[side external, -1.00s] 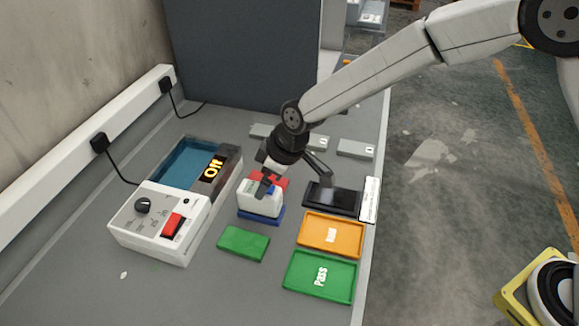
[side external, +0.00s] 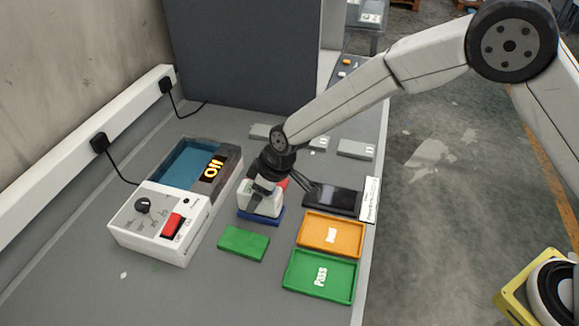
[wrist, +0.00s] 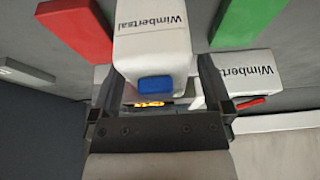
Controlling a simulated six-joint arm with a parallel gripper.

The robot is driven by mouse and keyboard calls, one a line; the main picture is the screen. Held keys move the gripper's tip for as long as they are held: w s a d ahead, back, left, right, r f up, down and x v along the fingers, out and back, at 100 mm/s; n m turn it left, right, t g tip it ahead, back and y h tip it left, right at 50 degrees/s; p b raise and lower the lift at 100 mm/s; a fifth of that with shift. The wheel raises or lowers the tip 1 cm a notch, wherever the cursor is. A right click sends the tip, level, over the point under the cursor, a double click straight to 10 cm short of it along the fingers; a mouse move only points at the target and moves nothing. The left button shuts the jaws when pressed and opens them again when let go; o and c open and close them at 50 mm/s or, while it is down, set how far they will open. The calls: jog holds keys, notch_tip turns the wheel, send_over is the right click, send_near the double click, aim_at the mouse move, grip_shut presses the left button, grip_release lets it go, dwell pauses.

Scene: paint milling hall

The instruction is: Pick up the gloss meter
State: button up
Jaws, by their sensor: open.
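The gloss meter (side external: 261,207) appears to be the small white device on a blue base (side external: 272,218) in the middle of the bench. In the wrist view the white body (wrist: 152,38) carries the word "Wimbertsal" and a blue button (wrist: 155,86). My gripper (side external: 262,192) is over the device and points down at it. In the wrist view my gripper (wrist: 160,65) is open, with one finger on each side of the device. I cannot tell whether either finger touches it. My gripper hides part of its top in the side view.
A red block (side external: 283,183) lies behind the device and a green block (side external: 243,243) in front. The white milling unit with an "Off" display (side external: 160,223) stands left. Orange (side external: 331,234) and green "Pass" (side external: 320,275) trays and a black tray (side external: 330,200) lie right.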

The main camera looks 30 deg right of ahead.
dwell(0.5)
grip_shut()
